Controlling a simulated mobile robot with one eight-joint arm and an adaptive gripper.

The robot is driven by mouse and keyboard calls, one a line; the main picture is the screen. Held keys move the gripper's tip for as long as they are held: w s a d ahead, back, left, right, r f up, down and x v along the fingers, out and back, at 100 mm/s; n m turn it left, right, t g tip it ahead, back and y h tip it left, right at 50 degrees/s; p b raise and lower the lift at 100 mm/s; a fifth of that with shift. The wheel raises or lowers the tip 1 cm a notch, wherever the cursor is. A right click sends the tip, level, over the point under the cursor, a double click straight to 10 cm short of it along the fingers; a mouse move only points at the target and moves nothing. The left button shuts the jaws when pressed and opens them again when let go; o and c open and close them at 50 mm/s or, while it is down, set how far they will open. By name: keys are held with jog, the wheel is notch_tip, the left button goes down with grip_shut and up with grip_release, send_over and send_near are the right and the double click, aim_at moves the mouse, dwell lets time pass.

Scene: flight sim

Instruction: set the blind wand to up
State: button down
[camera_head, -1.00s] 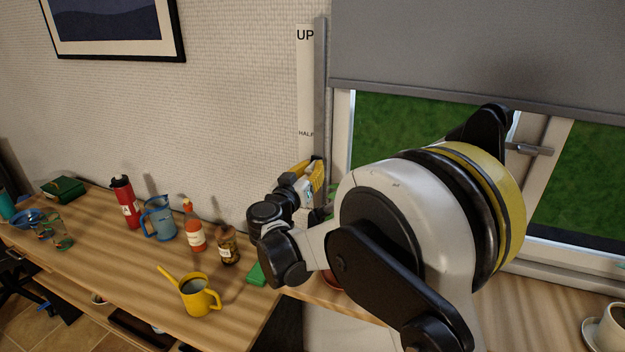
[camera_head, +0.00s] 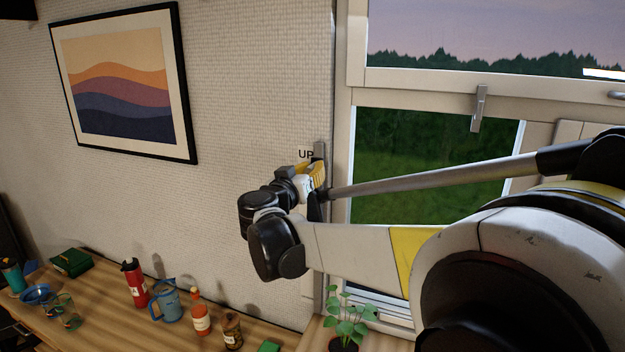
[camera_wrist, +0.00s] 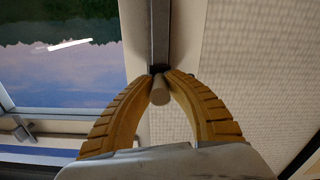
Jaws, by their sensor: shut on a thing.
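My gripper (camera_head: 318,181) is raised at the wall beside the window frame, next to the UP mark (camera_head: 306,154) on the scale strip. In the wrist view its two yellow fingers (camera_wrist: 160,76) are shut on the blind wand (camera_wrist: 160,93), a pale round knob. The knob sits at a grey rail (camera_wrist: 160,35). The rail's top end (camera_head: 319,150) shows just above my gripper in the head view. My gripper and arm hide most of the scale below UP. The grey blind does not show over the window panes.
A framed picture (camera_head: 122,85) hangs on the wall to the left. Below, the wooden counter (camera_head: 105,308) carries a red bottle (camera_head: 135,284), a blue jug (camera_head: 166,304) and other items. A potted plant (camera_head: 348,318) stands under the window.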

jog(key=shift+r, duration=0.9)
jog(key=shift+w+r, duration=0.1)
jog(key=c, duration=1.3)
grip_release()
jog(key=shift+c, duration=0.2)
jog(key=shift+s+a, duration=0.2)
jog(key=shift+s, duration=0.2)
jog(key=v, duration=1.1)
jog(key=shift+s, duration=0.2)
jog(key=shift+d, duration=0.1)
